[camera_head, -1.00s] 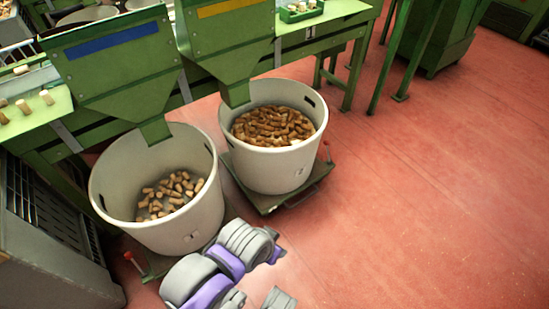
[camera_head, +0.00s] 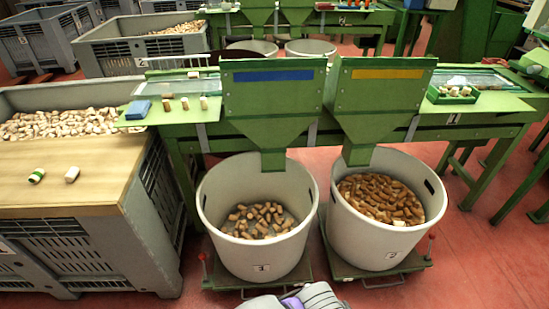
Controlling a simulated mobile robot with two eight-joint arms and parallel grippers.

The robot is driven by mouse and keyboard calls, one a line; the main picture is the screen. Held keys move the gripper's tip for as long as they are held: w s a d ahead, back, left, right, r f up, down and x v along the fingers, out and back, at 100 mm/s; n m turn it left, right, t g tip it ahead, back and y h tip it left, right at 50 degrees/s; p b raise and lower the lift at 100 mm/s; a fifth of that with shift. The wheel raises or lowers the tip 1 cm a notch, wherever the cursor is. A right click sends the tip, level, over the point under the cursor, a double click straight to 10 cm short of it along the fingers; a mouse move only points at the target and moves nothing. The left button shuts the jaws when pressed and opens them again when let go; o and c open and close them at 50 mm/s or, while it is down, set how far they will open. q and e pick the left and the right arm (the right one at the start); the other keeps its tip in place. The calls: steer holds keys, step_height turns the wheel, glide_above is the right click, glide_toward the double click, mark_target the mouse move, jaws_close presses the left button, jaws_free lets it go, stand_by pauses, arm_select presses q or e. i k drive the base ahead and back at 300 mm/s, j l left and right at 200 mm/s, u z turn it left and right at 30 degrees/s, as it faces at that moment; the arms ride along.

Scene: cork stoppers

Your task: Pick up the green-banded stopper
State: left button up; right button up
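The green-banded stopper (camera_head: 36,176) lies on its side on the wooden board (camera_head: 95,196) over the grey crate at the left. A plain pale stopper (camera_head: 72,174) lies on the board to its right. A grey and purple part of my arm shows at the bottom edge, right of the middle. Neither gripper's fingers can be made out, and nothing of mine is near the green-banded stopper.
Two white bins (camera_head: 258,215) (camera_head: 388,205) with loose corks stand under green hoppers. The green bench (camera_head: 225,130) holds several upright corks and a blue block (camera_head: 138,109). Corks fill the crate (camera_head: 85,122) behind the board. Red floor is open at the right.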

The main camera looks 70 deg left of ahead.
mark_target(39, 174)
steer(key=u, duration=3.95)
steer(key=i+l, duration=0.1)
steer(key=i+l+u, duration=0.6)
steer(key=i, duration=0.2)
